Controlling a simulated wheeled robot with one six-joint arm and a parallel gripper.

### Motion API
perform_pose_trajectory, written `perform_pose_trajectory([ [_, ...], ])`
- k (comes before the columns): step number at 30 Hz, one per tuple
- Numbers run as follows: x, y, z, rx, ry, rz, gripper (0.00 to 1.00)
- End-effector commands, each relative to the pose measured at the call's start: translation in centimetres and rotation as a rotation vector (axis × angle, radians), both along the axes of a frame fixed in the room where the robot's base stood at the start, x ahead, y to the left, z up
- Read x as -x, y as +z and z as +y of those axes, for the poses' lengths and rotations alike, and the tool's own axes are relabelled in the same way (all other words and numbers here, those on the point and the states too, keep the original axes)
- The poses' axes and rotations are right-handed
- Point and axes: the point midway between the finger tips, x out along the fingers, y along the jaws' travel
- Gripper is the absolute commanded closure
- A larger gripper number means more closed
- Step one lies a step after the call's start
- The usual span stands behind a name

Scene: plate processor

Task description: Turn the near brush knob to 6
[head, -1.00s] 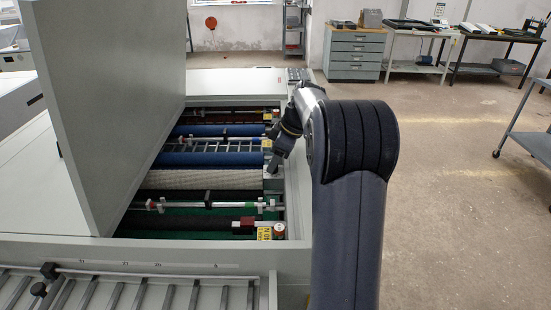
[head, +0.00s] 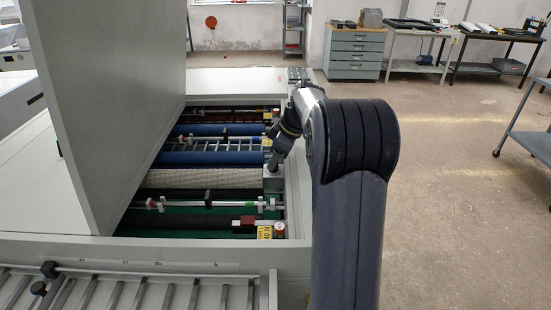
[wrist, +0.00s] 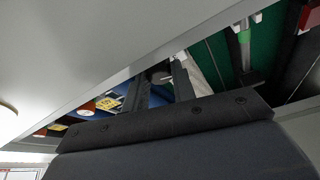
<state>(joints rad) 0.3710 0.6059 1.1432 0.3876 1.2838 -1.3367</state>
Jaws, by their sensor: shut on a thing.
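My gripper (head: 272,167) reaches down into the open machine at its right side rail, over a grey block (head: 273,184). In the wrist view its two dark fingers (wrist: 160,75) stand on either side of a small grey knob (wrist: 162,78), which I take to be the near brush knob, and are shut on it. The fingers hide most of the knob in both views. Its pointer and any numbers cannot be read.
A raised grey cover (head: 105,110) stands left of the opening. Blue rollers (head: 190,160) and a metal bar with clamps (head: 232,205) cross the opening.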

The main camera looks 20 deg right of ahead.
Motion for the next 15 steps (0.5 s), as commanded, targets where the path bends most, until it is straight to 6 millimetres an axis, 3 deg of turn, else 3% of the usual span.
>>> perform_pose_trajectory([
  [14,0.03,0.04,0.04,0.0,-0.103,-0.002,0.98],
  [15,0.03,0.04,0.04,0.0,-0.103,-0.002,0.73],
])
